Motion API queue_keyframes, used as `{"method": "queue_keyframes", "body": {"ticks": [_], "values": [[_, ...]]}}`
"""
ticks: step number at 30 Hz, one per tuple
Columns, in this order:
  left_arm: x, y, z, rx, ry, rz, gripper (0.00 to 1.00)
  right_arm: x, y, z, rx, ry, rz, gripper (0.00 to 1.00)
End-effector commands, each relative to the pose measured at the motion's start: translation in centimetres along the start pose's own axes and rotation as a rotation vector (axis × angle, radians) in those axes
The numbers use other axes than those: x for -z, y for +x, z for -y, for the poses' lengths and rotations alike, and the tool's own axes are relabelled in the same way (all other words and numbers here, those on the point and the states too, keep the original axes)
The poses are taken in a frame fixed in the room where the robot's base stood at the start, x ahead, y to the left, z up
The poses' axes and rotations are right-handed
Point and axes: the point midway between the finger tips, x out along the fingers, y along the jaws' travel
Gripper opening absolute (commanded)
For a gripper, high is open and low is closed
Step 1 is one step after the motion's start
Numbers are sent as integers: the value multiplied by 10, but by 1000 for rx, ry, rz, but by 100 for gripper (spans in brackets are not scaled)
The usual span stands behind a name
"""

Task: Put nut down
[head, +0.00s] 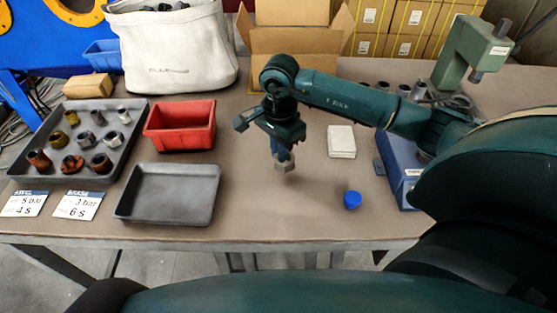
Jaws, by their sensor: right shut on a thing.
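My right gripper (283,152) points down over the middle of the table, right of the empty dark tray. It is shut on a nut (285,163), a small grey-beige piece that hangs below its fingertips. A shadow lies on the table below it, and I cannot tell whether the nut touches the surface. More nuts and fittings, such as a grey one (85,138), lie in the large dark tray (22,172) at the left. A smaller dark tray (168,192) is empty. My left gripper is not in view.
A red bin (180,126) stands behind the empty tray. A blue cap (352,199) and a white block (341,141) lie right of my gripper. A white bag (180,50), an open cardboard box (295,40) and a green press (465,55) stand at the back.

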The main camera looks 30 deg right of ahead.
Motion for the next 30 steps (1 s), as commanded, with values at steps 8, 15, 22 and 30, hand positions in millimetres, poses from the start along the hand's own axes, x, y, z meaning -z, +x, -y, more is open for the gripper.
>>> {"method": "queue_keyframes", "body": {"ticks": [8, 15, 22, 30], "values": [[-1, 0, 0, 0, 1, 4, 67, -1, 34, -1, -2, -2, 2, 0], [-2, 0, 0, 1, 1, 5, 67, 0, 37, 0, 1, -2, 0, 0], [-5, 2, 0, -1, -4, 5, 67, 0, 40, 0, 0, -3, 0, 15], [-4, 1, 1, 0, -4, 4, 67, 0, 40, 0, -1, -2, 1, 33]]}}
